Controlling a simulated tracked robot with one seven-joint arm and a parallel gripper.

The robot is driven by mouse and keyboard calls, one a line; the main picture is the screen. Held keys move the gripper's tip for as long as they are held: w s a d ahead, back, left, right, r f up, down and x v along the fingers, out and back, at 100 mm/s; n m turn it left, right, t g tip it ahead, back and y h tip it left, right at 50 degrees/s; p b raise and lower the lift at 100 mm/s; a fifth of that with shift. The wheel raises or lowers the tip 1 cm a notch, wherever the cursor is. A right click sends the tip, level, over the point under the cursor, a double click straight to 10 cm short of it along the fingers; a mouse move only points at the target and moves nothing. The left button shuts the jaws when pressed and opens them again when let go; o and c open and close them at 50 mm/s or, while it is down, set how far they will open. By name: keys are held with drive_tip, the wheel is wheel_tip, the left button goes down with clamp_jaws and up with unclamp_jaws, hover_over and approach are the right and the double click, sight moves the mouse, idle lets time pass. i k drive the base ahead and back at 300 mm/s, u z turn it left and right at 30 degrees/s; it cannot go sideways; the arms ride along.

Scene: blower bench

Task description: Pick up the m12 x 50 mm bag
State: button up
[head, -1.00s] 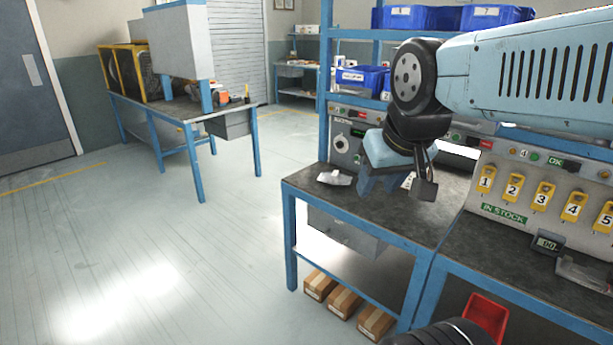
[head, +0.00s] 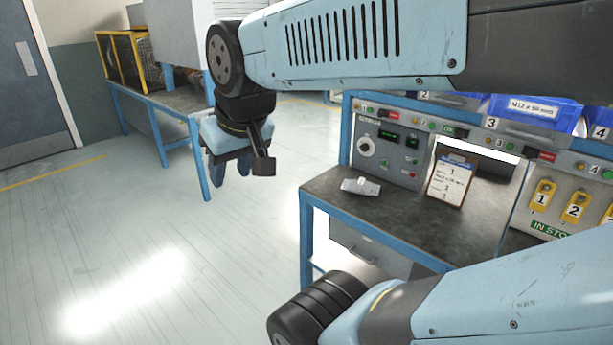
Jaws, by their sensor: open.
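A small pale, crumpled bag (head: 361,187) lies on the dark top of the workbench (head: 415,222), near its left edge. I cannot read any label on it, so I cannot tell whether it is the M12 x 50 mm bag. My gripper (head: 231,176) hangs fingers down over the open floor, left of the workbench in the picture. It is open, empty and well apart from the bag. A blue bin (head: 533,112) on the shelf at the upper right carries a label that seems to read M12 x 50 mm; its inside is hidden.
A clipboard (head: 449,180) leans upright at the back of the bench, beside a grey control panel (head: 390,145). Yellow numbered tags (head: 541,196) hang at the right. Another blue table (head: 165,105) stands far left. The floor (head: 130,240) between is clear.

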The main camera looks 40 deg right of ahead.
sight(358, 186)
drive_tip(key=z, duration=0.3)
drive_tip(key=i, duration=1.15)
drive_tip(key=z, duration=0.75)
drive_tip(key=k, duration=0.8)
drive_tip(key=z, duration=0.2)
drive_tip(key=i, duration=0.85)
drive_tip(key=u, duration=0.1)
